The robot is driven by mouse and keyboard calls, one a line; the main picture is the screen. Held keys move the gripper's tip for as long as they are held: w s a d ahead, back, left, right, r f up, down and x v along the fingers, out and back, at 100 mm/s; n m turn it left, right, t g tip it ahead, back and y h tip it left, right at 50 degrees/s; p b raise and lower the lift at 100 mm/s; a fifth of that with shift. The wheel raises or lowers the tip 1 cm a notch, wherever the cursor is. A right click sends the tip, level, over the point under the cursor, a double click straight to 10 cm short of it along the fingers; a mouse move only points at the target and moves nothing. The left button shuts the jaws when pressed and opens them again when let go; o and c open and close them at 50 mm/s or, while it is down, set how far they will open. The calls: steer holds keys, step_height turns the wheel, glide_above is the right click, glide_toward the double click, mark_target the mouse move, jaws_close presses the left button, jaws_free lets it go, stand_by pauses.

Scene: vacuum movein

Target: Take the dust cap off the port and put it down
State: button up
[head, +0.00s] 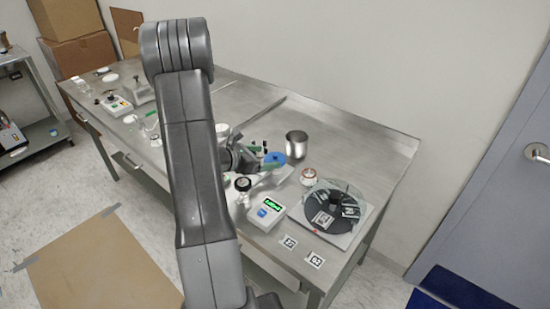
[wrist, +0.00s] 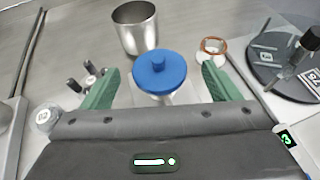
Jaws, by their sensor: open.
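The blue dust cap (wrist: 159,74) is a round disc with a small knob on top. It sits on a pale port (wrist: 180,98), of which only a little shows below the cap. My gripper (wrist: 158,85) is open, with one green finger on each side of the cap and a gap on both sides. In the head view the cap (head: 273,159) shows just right of my gripper (head: 262,156). My arm hides part of the bench there.
A steel beaker (wrist: 136,28) stands behind the cap. A copper-coloured ring on a white piece (wrist: 213,48) and a dark disc (wrist: 285,60) are to the right. Valves with black knobs (wrist: 82,80) stand at left. A readout box (head: 267,213) is in front. Bare bench (head: 345,143) lies right of the beaker.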

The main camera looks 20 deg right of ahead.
mark_target(273, 157)
steer(key=p+x, duration=0.1)
steer(key=x, duration=0.2)
steer(key=shift+w+d, duration=0.25)
steer(key=shift+d, duration=0.05)
steer(key=shift+w+d+f+p, duration=0.15)
steer(key=shift+d+f+p, duration=0.15)
steer(key=shift+d, duration=0.3)
steer(key=shift+c, duration=0.2)
steer(key=c, duration=1.5)
steer(key=shift+a, duration=0.1)
jaws_close()
steer(key=shift+f, duration=0.15)
